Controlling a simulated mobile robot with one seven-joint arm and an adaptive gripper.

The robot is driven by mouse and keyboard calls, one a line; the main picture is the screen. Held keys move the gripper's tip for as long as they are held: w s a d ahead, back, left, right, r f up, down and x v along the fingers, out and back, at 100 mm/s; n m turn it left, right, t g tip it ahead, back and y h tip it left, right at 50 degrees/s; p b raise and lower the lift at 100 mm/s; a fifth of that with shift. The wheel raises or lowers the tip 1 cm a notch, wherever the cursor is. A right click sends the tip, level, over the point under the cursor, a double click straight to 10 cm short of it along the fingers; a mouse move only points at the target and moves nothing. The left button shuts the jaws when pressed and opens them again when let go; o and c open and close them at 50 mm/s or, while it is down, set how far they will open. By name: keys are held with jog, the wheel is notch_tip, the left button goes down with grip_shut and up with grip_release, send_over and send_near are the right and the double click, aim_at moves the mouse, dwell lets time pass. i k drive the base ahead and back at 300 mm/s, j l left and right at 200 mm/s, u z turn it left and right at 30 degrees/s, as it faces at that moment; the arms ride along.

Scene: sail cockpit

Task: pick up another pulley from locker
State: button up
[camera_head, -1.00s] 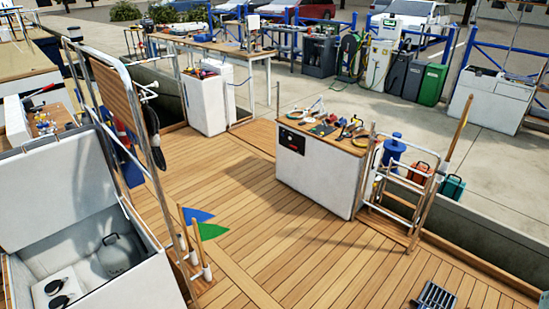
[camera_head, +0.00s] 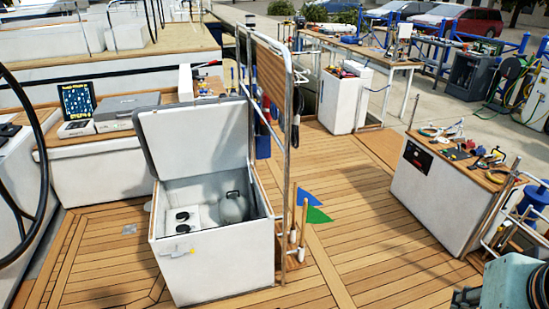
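The locker (camera_head: 212,262) is an open white box left of centre on the deck, its lid (camera_head: 196,138) raised behind it. Inside, at the left, two small dark round items that look like pulleys (camera_head: 182,216) (camera_head: 183,229) sit on a white surface. A rounded grey container (camera_head: 234,207) stands beside them at the right. The locker's front wall hides part of its floor. A part of my arm shows at the bottom right corner, well right of the locker. I cannot make out my gripper or its fingers.
A metal rail frame (camera_head: 290,110) and flag sticks (camera_head: 304,215) stand at the locker's right side. A tool-covered white counter (camera_head: 436,205) is at the right, a workbench (camera_head: 372,50) behind. A steering wheel (camera_head: 40,150) is at far left. Deck between locker and counter is clear.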

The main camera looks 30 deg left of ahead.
aim_at(182, 228)
jog(key=u, duration=1.95)
jog(key=i+j+z, duration=0.2)
jog(key=i, duration=1.05)
jog(key=l, duration=0.1)
